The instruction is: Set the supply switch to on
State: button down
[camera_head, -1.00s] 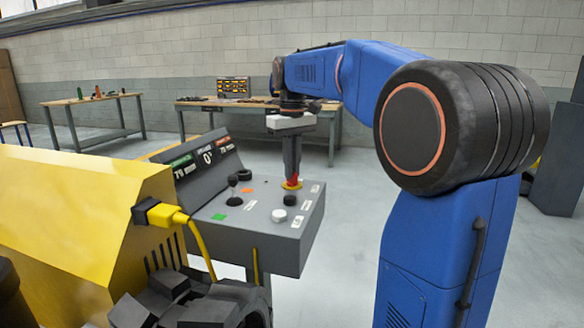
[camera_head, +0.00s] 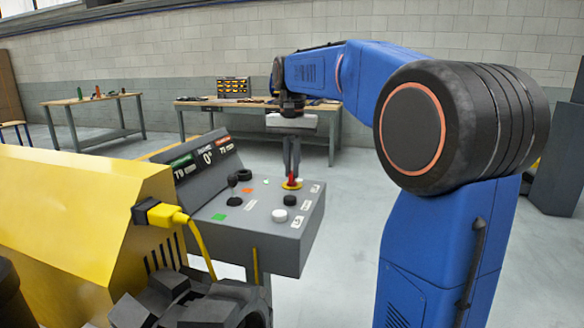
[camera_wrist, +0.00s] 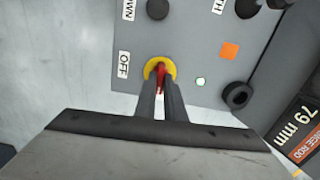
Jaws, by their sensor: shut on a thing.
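The supply switch appears as a red handle (camera_head: 291,181) on a yellow round plate (camera_wrist: 148,70), near the far right edge of the grey control console (camera_head: 265,243). In the wrist view the red handle (camera_wrist: 161,76) stands between the fingertips of my gripper (camera_wrist: 161,90), beside an "OFF" label (camera_wrist: 123,64). My gripper (camera_head: 291,172) points down from above and is shut on the red handle. The fingers hide part of the handle and plate. A small green-lit lamp (camera_wrist: 201,82) is near the switch.
A yellow machine (camera_head: 85,205) with a plugged-in yellow cable (camera_head: 198,245) stands left.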

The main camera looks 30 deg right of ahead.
aim_at(292, 171)
jog(key=shift+m, duration=0.4)
jog(key=c, duration=1.8)
grip_release()
jog(key=shift+c, duration=0.2)
notch_tip(292, 171, up, 18)
jog(key=shift+f, duration=0.25)
